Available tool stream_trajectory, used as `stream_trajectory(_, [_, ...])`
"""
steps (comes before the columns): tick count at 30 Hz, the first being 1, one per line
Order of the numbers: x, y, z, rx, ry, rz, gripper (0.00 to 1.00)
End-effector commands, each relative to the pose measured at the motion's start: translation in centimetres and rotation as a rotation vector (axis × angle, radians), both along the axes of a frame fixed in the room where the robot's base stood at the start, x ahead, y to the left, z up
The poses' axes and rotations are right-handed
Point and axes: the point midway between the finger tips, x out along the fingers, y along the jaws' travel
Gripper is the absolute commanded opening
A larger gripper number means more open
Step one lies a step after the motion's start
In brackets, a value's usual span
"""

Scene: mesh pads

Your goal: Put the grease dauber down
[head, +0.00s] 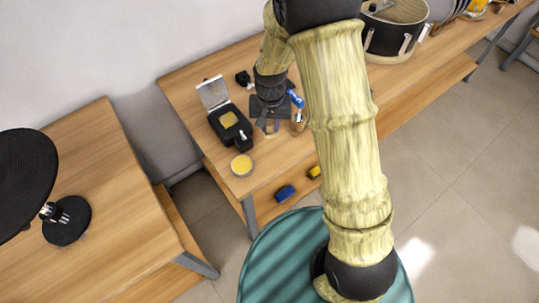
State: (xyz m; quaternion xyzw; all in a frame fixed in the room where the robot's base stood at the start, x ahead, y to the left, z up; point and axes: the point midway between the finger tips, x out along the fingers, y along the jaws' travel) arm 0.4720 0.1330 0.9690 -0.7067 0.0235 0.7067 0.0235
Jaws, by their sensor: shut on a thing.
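My gripper (269,127) points down over the left part of the long wooden table, close above its top. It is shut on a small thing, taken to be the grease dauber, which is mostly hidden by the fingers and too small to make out. A blue and white item (295,98) shows just right of the gripper, above a small brownish jar (298,123). I cannot tell whether this item touches the gripper or the jar.
An open black case (216,118) with a raised lid and a round yellow-topped tin (242,165) stand left of the gripper. A large black drum-like container (388,38) stands farther right. Blue (286,193) and yellow (314,172) items lie on the lower shelf.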

Motion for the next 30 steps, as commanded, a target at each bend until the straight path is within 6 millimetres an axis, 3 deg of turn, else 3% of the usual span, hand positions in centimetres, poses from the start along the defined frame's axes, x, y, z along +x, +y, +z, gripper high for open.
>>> stream_trajectory(10, [-0.1, 0.2, -0.2, 0.0, 0.002, 0.005, 0.03])
stream_trajectory(21, [-0.1, 0.2, -5.3, -0.001, 0.003, 0.004, 0.03])
stream_trajectory(30, [0.0, 0.2, -5.7, 0.0, 0.0, 0.005, 0.03])
